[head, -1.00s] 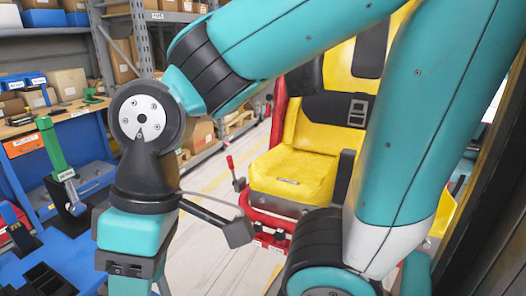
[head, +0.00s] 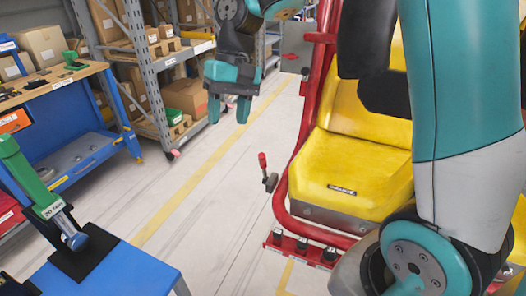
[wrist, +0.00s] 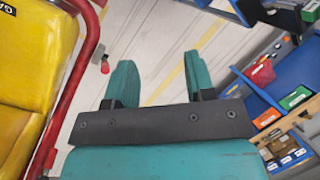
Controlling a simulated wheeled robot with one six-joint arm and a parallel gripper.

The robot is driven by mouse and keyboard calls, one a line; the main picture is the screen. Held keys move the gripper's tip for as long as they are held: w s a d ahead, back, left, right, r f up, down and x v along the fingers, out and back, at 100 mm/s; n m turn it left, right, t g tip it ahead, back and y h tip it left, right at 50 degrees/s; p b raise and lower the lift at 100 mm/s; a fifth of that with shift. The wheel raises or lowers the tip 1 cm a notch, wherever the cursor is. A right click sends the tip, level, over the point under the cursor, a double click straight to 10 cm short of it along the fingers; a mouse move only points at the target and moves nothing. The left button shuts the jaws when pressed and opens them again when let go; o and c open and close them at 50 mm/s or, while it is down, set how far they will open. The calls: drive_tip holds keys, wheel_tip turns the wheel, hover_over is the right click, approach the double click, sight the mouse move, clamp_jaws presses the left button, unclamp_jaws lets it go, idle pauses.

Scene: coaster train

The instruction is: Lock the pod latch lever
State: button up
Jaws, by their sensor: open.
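The pod latch lever (head: 264,164) has a red grip on top and a grey hub below. It stands roughly upright at the left side of the pod's red tube frame (head: 297,172), beside the yellow seat. Its red tip also shows in the wrist view (wrist: 105,77), just left of my left finger. My gripper (head: 229,115) hangs with its fingers pointing down, up and left of the lever in the head view. Its two teal fingers are apart with nothing between them, as the wrist view also shows (wrist: 160,75). It does not touch the lever.
The yellow seat (head: 365,170) and red frame stand right of the lever. A blue workbench (head: 110,100) and grey shelving (head: 140,60) with boxes are at the left. The floor between is clear.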

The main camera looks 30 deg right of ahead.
drive_tip(key=w+d+f+m+g+p, duration=0.15)
drive_tip(key=w+d+m, duration=0.25)
drive_tip(key=w+d, duration=0.4)
drive_tip(key=m+p, duration=0.2)
drive_tip(key=m, duration=0.2)
approach(262, 167)
drive_tip(key=shift+g, duration=0.25)
drive_tip(key=x, duration=0.8)
drive_tip(key=shift+w+f, duration=0.15)
drive_tip(key=shift+f, duration=0.05)
clamp_jaws()
